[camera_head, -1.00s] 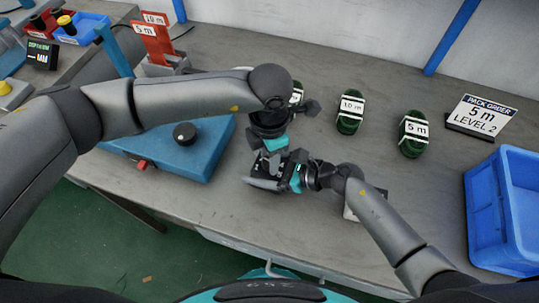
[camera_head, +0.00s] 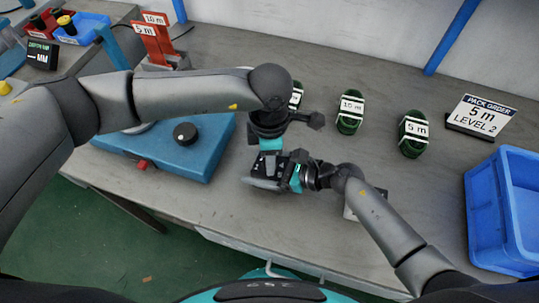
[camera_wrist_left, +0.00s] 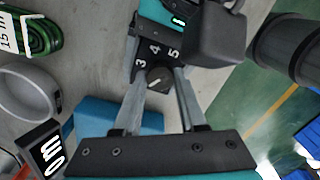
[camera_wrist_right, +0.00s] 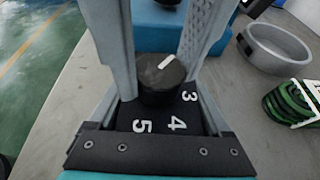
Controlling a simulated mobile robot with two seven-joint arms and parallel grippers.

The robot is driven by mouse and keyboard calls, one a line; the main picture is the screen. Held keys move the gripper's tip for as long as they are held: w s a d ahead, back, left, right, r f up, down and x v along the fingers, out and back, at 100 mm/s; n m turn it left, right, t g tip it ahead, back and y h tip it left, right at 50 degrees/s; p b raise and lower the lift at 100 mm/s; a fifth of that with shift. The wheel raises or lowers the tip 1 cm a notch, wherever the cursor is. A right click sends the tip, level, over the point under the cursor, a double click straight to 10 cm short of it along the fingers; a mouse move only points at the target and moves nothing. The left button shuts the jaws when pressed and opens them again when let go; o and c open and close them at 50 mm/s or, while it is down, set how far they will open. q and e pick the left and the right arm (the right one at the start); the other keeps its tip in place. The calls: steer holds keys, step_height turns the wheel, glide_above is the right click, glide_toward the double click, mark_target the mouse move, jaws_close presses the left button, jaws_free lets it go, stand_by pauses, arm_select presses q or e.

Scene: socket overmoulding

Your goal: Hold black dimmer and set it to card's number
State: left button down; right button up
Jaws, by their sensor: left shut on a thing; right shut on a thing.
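The black dimmer (camera_wrist_right: 160,120) is held by my right gripper (camera_head: 280,172) above the front of the bench. Its round black knob shows in the right wrist view (camera_wrist_right: 160,78), with white digits 3, 4 and 5 beside it. My left gripper (camera_head: 268,158) reaches down from above, its fingers shut on the knob (camera_wrist_left: 158,78). The knob's white mark points away from the 3, 4 and 5; the digit it points at is hidden. The order card (camera_head: 482,115) at the right reads "5 m LEVEL 2".
Green cable coils stand along the back, labelled 10 m (camera_head: 350,112) and 5 m (camera_head: 414,134), with another partly hidden by my left arm. A blue bin (camera_head: 505,210) is at the right. A blue machine (camera_head: 185,150) with a black knob lies to the left.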

arm_select(q)
steer(key=shift+r, duration=0.1)
arm_select(e)
steer(key=shift+f, duration=0.1)
arm_select(q)
steer(key=c, duration=0.7)
jaws_free()
step_height(320, 180, up, 12)
arm_select(e)
steer(key=o, duration=1.3)
steer(key=shift+c, duration=0.2)
